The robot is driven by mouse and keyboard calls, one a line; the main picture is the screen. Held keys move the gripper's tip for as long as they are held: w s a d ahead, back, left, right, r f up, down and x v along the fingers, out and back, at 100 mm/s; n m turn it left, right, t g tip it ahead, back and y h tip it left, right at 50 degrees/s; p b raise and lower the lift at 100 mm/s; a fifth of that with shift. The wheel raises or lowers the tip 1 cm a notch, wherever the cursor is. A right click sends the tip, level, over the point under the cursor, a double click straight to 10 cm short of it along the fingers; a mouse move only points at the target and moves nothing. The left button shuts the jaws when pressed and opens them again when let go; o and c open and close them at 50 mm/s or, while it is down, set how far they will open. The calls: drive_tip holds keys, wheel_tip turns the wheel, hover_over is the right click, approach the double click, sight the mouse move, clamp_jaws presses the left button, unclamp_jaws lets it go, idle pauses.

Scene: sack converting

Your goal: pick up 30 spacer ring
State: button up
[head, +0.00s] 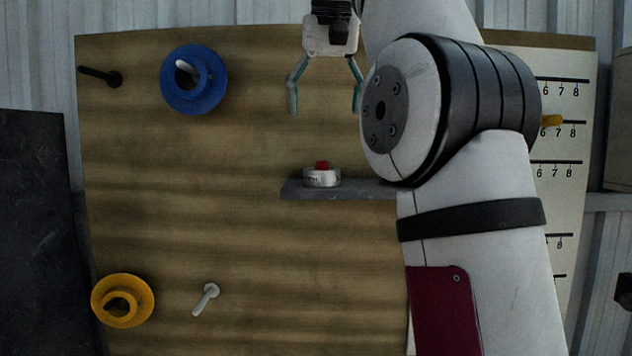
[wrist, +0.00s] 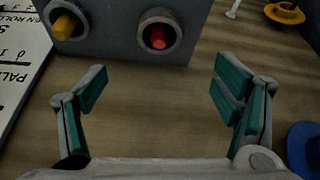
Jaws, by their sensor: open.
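A pale grey spacer ring (head: 321,179) sits on a small grey shelf (head: 300,191), around a red peg (head: 322,165). Its dark marking is too small to read. The wrist view shows this ring (wrist: 174,17) and a second similar ring (wrist: 79,19) around a yellow peg (wrist: 64,26); in the head view my arm hides the second. I cannot tell which is the 30. My gripper (head: 324,105) is open and empty, above the shelf and the red-peg ring in the head view, fingers pointing down. Its spread fingers (wrist: 160,88) show bare board between them.
The wooden board (head: 230,230) carries a blue flanged spool (head: 183,98), a yellow one (head: 107,312), a dark peg (head: 115,79) and a white peg (head: 206,298). A numbered chart (head: 565,200) stands at right, partly behind my arm. The space around my gripper is clear.

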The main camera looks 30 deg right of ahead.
drive_tip(key=b, duration=0.1)
hover_over(322, 162)
drive_tip(key=s, duration=0.1)
drive_tip(key=f, duration=0.5)
drive_tip(key=shift+s+a+f, duration=0.15)
drive_tip(key=shift+a+f, duration=0.1)
drive_tip(key=shift+f, duration=0.15)
drive_tip(key=shift+s+x, duration=0.15)
drive_tip(key=shift+x, duration=1.05)
drive_tip(key=shift+s+x, duration=0.1)
drive_tip(key=shift+x, duration=1.1)
drive_tip(key=shift+w+f, duration=0.2)
drive_tip(key=shift+f, duration=0.4)
drive_tip(key=c, duration=1.6)
drive_tip(key=shift+r, duration=0.2)
drive_tip(key=shift+c, duration=0.2)
wheel_tip(322, 162, up, 8)
drive_tip(key=shift+f+p, duration=0.25)
drive_tip(key=shift+p, duration=0.1)
drive_tip(key=shift+r+p, duration=0.7)
drive_tip(key=shift+r, duration=0.35)
